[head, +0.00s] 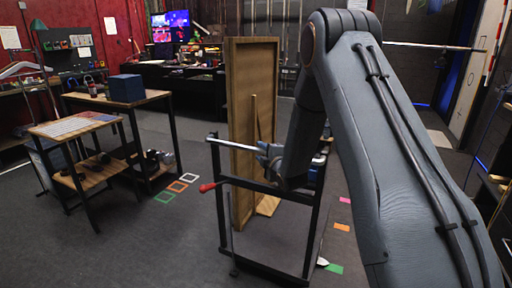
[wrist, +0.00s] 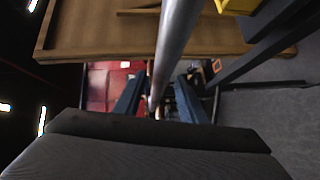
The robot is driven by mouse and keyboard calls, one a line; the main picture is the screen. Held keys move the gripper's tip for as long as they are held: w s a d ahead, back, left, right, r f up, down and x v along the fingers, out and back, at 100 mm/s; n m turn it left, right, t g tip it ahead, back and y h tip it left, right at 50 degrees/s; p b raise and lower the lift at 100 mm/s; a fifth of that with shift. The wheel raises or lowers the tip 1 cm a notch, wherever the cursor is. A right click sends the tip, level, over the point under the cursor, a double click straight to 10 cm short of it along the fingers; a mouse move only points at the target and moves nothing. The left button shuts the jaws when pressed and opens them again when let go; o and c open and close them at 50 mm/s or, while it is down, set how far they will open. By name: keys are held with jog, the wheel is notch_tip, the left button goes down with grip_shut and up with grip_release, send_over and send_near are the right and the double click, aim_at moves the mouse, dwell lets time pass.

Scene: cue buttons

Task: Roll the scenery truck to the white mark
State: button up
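The scenery truck is a dark wheeled frame (head: 220,222) carrying a tall wooden panel (head: 243,100). A pale metal push bar (head: 232,143) runs across its near side, and a red-tipped lever (head: 207,187) sticks out to the left. The bar (wrist: 173,45) and the panel (wrist: 90,38) also show in the wrist view. My gripper (head: 268,156) is at the push bar; in the wrist view its fingers (wrist: 160,85) stand apart on either side of the bar, with gaps visible.
Pink (head: 345,200), orange (head: 342,227) and green (head: 334,268) patches lie right of the truck. A wooden-topped table (head: 150,95) stands at left. Floor between is clear.

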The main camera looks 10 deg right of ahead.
jog(key=p+x, duration=0.1)
jog(key=x, duration=0.5)
jog(key=shift+s+a, duration=0.1)
jog(key=shift+a, duration=0.05)
grip_shut()
